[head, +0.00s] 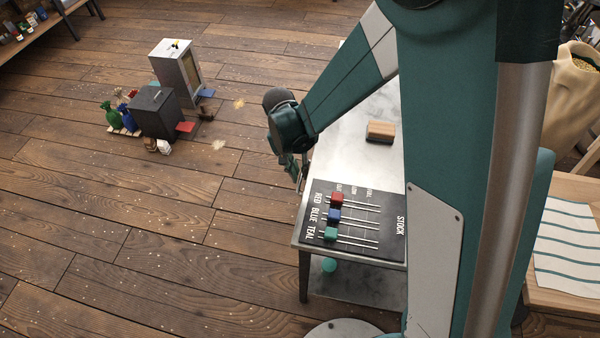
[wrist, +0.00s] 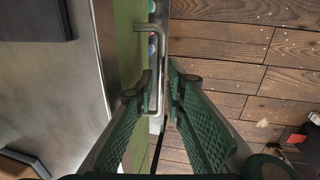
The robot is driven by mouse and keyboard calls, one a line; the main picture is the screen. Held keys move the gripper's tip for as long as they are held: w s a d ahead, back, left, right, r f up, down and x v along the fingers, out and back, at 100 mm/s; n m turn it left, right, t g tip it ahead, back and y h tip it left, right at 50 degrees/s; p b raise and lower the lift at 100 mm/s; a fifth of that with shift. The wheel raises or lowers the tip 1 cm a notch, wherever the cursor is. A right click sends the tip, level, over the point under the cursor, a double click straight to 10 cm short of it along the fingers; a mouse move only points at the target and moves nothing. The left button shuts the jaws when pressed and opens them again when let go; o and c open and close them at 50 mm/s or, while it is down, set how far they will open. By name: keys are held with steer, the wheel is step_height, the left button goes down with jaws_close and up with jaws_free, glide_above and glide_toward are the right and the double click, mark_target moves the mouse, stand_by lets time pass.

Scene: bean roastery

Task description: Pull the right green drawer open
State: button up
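The green drawer front (wrist: 129,45) stands along the table's edge in the wrist view. Its metal bar handle (wrist: 152,27) sticks out from it. My gripper (wrist: 161,78) is open, with one fingertip on each side of the handle bar. A gap shows between the fingers, and I cannot tell whether either one touches the bar. In the head view my gripper (head: 301,178) hangs low at the left edge of the metal table (head: 345,150). The drawer front is hidden from the head view.
A black slider board (head: 368,240) with red, blue and teal knobs lies on the table. A wooden block (head: 380,131) lies farther back. Boxes (head: 155,112) and small bags stand on the floor at the left.

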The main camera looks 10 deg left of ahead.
steer(key=shift+f, duration=0.1)
jaws_close()
steer(key=shift+a, duration=0.1)
steer(key=a, duration=3.2)
steer(key=shift+a+b, duration=0.35)
steer(key=shift+b, duration=0.1)
jaws_free()
